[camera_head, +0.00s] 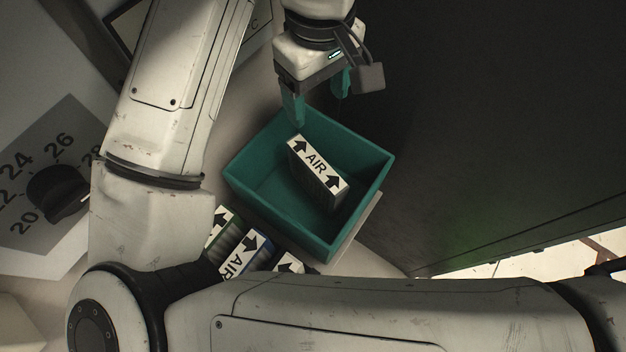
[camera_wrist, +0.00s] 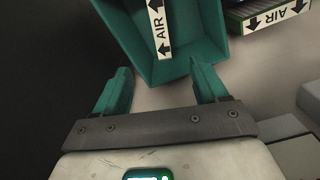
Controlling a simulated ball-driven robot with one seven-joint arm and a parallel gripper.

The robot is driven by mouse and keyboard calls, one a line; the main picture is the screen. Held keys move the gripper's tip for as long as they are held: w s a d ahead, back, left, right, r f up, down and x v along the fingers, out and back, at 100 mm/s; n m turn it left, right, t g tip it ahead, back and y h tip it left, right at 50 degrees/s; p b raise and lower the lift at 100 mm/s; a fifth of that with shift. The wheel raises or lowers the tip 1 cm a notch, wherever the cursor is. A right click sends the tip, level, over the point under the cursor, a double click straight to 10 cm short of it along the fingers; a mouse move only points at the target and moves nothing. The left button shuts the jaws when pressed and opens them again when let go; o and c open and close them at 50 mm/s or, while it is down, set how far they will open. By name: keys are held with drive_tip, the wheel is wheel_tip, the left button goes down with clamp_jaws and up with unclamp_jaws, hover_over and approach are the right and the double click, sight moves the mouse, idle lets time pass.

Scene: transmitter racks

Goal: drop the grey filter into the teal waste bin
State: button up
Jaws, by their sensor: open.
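The teal waste bin (camera_head: 255,150) stands on a pale surface in the middle of the head view. It also shows at the top of the wrist view (camera_wrist: 213,20). The grey filter (camera_head: 325,180), with a white AIR label and black arrows on its top edge, is inside the bin and clear of my fingers. Its label shows in the wrist view (camera_wrist: 159,28). My gripper (camera_head: 317,98) is open and empty above the bin's far edge. Its two teal fingers are apart in the wrist view (camera_wrist: 161,78). The filter's underside is hidden.
Several other AIR-labelled filters, one green (camera_head: 219,228) and one blue (camera_head: 245,250), stand beside the bin, partly hidden by my arm. A black knob (camera_head: 58,193) on a numbered dial is at the left. A dark panel (camera_head: 480,120) fills the right.

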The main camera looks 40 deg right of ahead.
drive_tip(key=shift+r, duration=1.9)
